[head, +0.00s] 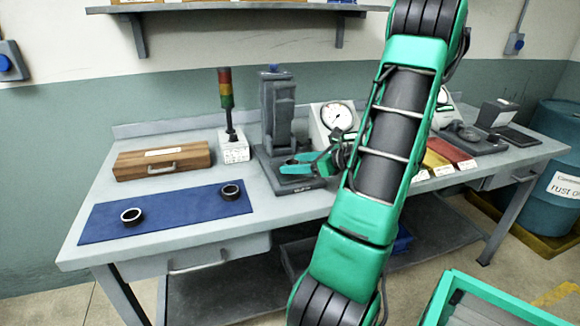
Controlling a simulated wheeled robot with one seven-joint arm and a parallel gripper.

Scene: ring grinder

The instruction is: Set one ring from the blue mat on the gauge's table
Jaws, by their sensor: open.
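Two dark rings lie flat and apart on the blue mat (180,212) at the left of the bench. One ring (132,216) is near the mat's left front, the other ring (230,191) near its right end. A dial gauge (336,116) with a white face stands near the middle of the bench, partly behind my arm; its table cannot be made out. My gripper (289,165) is open, right of the mat, in front of the grey upright press-like machine (278,100) and over its base. I see no ring in its jaws.
A wooden case (162,160) and a signal light (226,95) stand behind the mat. My arm hides the bench's middle right. Red and yellow trays (450,151) and another partly hidden dial device (443,96) are at the right. A blue drum (560,130) stands beyond the bench.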

